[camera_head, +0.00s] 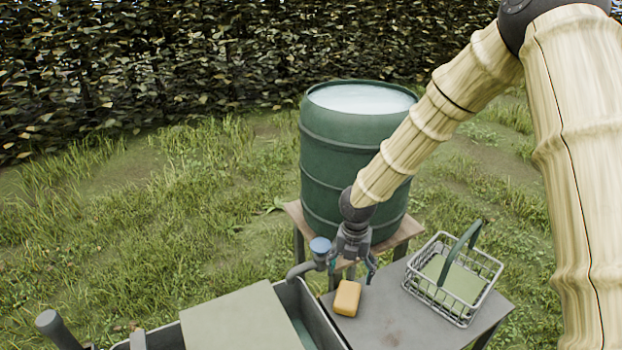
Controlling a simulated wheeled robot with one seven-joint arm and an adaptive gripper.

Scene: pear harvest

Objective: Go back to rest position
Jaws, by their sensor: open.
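My gripper (352,262) hangs at the end of my arm in front of the green barrel, a little above and behind a yellow-orange block (347,298). It is open, and I see nothing held in it. The block lies on the grey table, apart from the gripper as far as I can tell. Part of the gripper overlaps a tap with a blue top (320,246), so the exact gap between them is hard to judge. No pear shows in this view.
A green water-filled barrel (330,150) stands on a wooden stand (410,228). A wire basket (478,297) with a raised green handle sits on the grey table (395,325). A dark trough (318,318) with a pale board (240,322) is at the front. Grass and a hedge lie beyond.

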